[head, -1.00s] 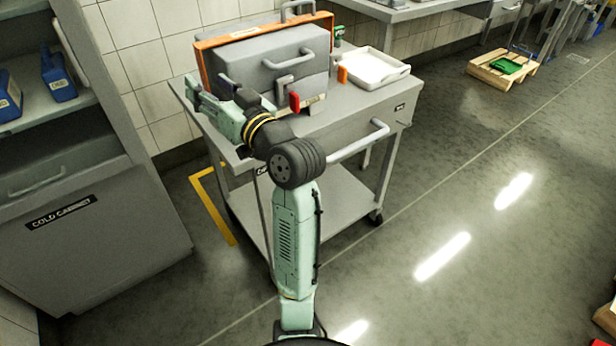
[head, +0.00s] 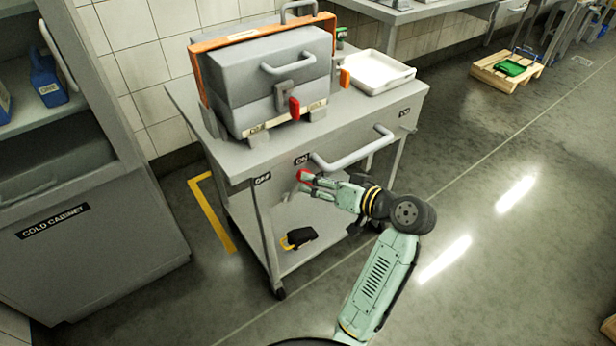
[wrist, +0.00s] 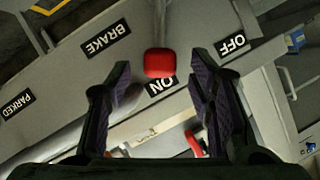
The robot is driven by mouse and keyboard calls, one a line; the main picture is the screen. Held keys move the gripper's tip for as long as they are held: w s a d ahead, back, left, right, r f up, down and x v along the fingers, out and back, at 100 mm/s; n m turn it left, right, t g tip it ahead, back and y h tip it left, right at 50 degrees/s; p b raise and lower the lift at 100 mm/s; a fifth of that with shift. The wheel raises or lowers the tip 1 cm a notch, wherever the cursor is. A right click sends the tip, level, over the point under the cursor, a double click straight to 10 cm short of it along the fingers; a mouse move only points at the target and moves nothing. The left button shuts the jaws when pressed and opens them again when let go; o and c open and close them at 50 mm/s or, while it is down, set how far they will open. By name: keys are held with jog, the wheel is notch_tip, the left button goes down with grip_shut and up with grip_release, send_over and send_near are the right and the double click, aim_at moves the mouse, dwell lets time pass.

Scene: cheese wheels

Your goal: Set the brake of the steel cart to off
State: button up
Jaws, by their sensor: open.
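The steel cart (head: 350,140) stands in the middle of the head view. Its front face carries an OFF label (head: 262,179) on the left and an ON label (head: 302,160) to the right. A red brake knob (head: 304,175) sits just below the ON label. In the wrist view the red knob (wrist: 160,62) is beside the ON label (wrist: 157,84), with the OFF label (wrist: 232,43) and a BRAKE label (wrist: 106,40) on either side. My gripper (head: 311,184) is open at the cart's front, its fingers to either side of the knob. Contact cannot be told.
A grey box in an orange frame (head: 222,40) with a red-tipped latch (head: 294,108) and a white tray (head: 378,72) stand on the cart top. The cart's front handle (head: 350,160) is close to my gripper. A black and yellow object (head: 298,238) shows at the lower shelf.

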jog(key=shift+x, duration=2.05)
jog(key=shift+c, duration=0.3)
grip_shut()
